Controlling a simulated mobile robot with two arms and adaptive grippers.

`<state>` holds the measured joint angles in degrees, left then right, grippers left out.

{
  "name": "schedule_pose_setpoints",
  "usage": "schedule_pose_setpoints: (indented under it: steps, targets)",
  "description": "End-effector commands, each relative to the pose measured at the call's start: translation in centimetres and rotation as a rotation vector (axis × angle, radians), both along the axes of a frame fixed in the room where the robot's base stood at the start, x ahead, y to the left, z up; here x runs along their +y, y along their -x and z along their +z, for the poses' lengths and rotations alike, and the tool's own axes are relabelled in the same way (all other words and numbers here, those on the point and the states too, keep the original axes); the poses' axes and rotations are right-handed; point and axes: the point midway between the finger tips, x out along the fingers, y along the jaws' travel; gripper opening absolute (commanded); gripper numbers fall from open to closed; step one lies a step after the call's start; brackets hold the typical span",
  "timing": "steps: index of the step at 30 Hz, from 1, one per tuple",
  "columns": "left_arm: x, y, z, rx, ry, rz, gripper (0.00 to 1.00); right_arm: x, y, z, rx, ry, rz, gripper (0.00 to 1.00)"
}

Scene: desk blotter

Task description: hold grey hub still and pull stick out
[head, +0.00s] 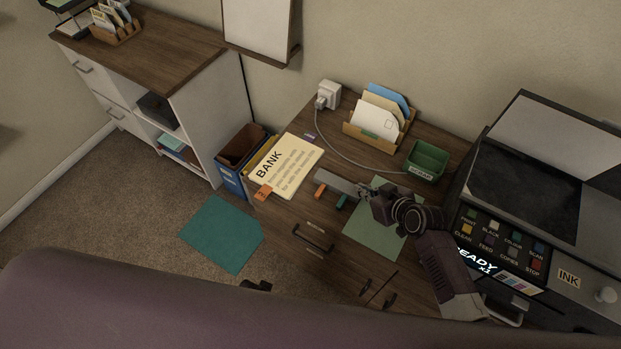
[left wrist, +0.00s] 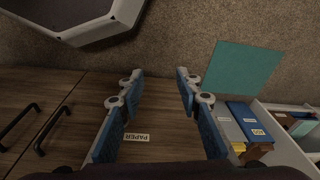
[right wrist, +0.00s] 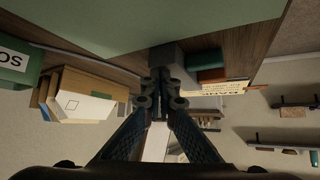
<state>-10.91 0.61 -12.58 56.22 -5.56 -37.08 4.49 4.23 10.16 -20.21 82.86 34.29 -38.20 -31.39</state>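The grey hub (head: 342,184) lies on the desk by the front edge, with an orange stick (head: 320,191) and a dark green stick (head: 341,201) projecting from its front side. The right wrist view also shows the grey hub (right wrist: 168,54), green stick (right wrist: 204,59) and orange stick (right wrist: 212,75). My right gripper (head: 364,191) is at the hub's right end; its fingertips (right wrist: 160,77) are close together and appear closed on that end, partly hiding it. My left gripper (left wrist: 159,73) is open and empty, low in front of the desk, away from the hub.
A BANK sheet (head: 288,164) lies left of the hub, a green mat (head: 372,236) under my right gripper. A letter holder (head: 372,130), green box (head: 427,160) and charger (head: 328,95) with cable stand behind. A printer (head: 530,190) fills the right. Drawer handles (head: 313,238) project in front.

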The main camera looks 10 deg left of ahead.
Motion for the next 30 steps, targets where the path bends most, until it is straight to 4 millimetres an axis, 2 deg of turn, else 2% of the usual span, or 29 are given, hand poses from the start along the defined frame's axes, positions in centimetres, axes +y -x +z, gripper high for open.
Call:
schedule_pose_setpoints:
  steps: [1, 3, 8, 12, 16, 18, 21, 25, 27, 30]
  targets:
    - [-1.0, -3.0, 1.8, -0.022, -0.001, 0.005, 0.32, -0.1, 0.9, -1.2, 0.025, 0.010, 0.005, 0.00]
    - [-1.9, -6.3, 4.3, -0.038, -0.008, 0.017, 0.32, -0.1, 0.9, -1.2, 0.025, 0.010, 0.005, 0.00]
    - [-3.5, -12.8, 11.2, -0.077, -0.028, 0.055, 0.32, -0.1, 0.9, -1.2, 0.025, 0.010, 0.005, 0.00]
    - [-4.3, -17.2, 18.3, -0.114, -0.046, 0.111, 0.32, -0.1, 0.9, -1.2, 0.025, 0.010, 0.005, 0.00]
    - [-4.6, -20.1, 25.1, -0.148, -0.051, 0.162, 0.32, -0.1, 0.8, -1.2, 0.025, 0.010, 0.005, 0.00]
    - [-5.7, -21.8, 27.9, -0.175, -0.009, 0.084, 0.32, -0.1, 0.9, -1.2, 0.025, 0.010, 0.005, 0.00]
    - [-7.3, -22.9, 31.5, -0.199, 0.037, -0.013, 0.32, -0.2, 0.8, -1.2, 0.025, 0.010, 0.005, 0.00]
    - [-8.9, -23.4, 34.6, -0.221, 0.074, -0.111, 0.32, -0.2, 0.8, -1.2, 0.025, 0.010, 0.005, 0.00]
    - [-9.3, -23.5, 35.5, -0.225, 0.084, -0.142, 0.32, -0.2, 0.9, -1.2, 0.025, 0.010, 0.005, 0.00]
    - [-9.7, -23.6, 35.8, -0.228, 0.091, -0.164, 0.32, -0.1, 0.9, -1.2, 0.025, 0.010, 0.005, 0.00]
